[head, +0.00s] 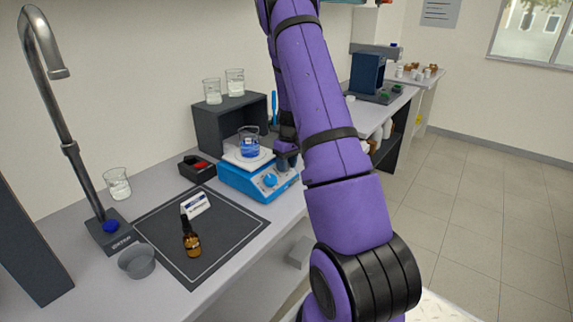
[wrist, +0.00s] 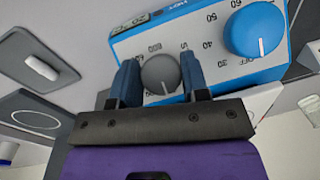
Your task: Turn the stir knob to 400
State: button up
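A larger blue heat knob (wrist: 255,29) sits beside the stir knob. A beaker of blue liquid (head: 249,142) stands on the stirrer's plate. A dark mat (head: 160,235) with a brown bottle (head: 191,240) and a white label box (head: 195,205) lies at the left.

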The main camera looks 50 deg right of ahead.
jog(key=c, duration=0.4)
jog(key=shift+o, duration=0.2)
jog(key=shift+m+y, duration=0.3)
jog(key=shift+d+m+y, duration=0.1)
jog(key=shift+m+y, duration=0.7)
jog(key=shift+m, duration=0.4)
jog(key=m+y, duration=0.1)
jog(key=m, duration=0.1)
jog(key=m+t+y, duration=0.1)
jog(key=m, duration=0.1)
jog(key=shift+t, duration=0.3)
jog(key=m+t, duration=0.1)
jog(key=m, duration=0.1)
jog(key=m+t+y, duration=0.1)
jog(key=m, duration=0.1)
jog(key=shift+s+y, duration=0.1)
jog(key=shift+y, duration=0.2)
jog(key=shift+m+t+y, duration=0.3)
jog(key=shift+m+t, duration=1.1)
jog(key=shift+m, duration=1.1)
